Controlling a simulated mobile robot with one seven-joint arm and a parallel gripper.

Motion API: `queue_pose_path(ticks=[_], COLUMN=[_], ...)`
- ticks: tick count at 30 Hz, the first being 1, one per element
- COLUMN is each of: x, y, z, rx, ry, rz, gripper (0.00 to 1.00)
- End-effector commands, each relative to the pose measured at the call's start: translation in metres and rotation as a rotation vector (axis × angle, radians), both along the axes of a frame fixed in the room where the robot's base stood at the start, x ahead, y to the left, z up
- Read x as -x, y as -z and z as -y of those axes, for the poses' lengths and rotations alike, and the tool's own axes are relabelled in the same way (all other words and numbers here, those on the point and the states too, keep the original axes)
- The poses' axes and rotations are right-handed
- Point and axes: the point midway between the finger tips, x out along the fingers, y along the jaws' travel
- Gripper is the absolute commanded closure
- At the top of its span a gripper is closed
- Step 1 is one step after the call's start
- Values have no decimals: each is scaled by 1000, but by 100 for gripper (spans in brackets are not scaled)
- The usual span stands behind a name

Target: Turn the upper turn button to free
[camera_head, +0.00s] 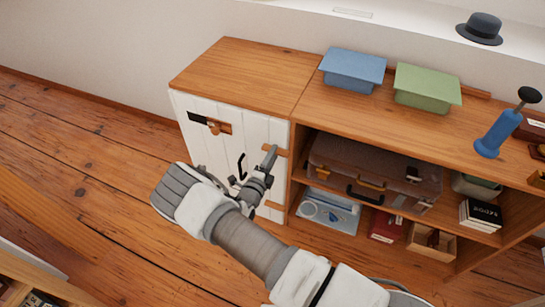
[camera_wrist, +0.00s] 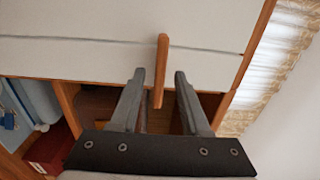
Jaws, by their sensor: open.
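The upper turn button (camera_head: 281,152) is a short wooden bar at the right edge of the white cabinet door (camera_head: 218,160). In the wrist view the turn button (camera_wrist: 161,60) lies across the door edge, reaching over the cabinet frame. My gripper (camera_head: 271,153) is in front of it with the fingers apart. In the wrist view my gripper (camera_wrist: 159,75) has one finger on each side of the bar, with visible gaps. Contact cannot be told. A lower wooden bar (camera_head: 273,206) sits further down the same edge. My gripper partly hides the upper one in the head view.
A dark handle (camera_head: 242,165) is on the door, and a dark plate with a wooden piece (camera_head: 212,124) is near its top left.

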Motion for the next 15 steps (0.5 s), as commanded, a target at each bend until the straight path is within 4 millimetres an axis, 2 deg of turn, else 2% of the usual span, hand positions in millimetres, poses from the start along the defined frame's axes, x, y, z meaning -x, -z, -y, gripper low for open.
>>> queue_pose_path(ticks=[7, 12, 15], x=[-1, 0, 0], y=[0, 0, 0], z=[0, 0, 0], rx=[0, -1, -1], ry=[0, 0, 1], rz=[0, 0, 0], gripper=[56, 86, 100])
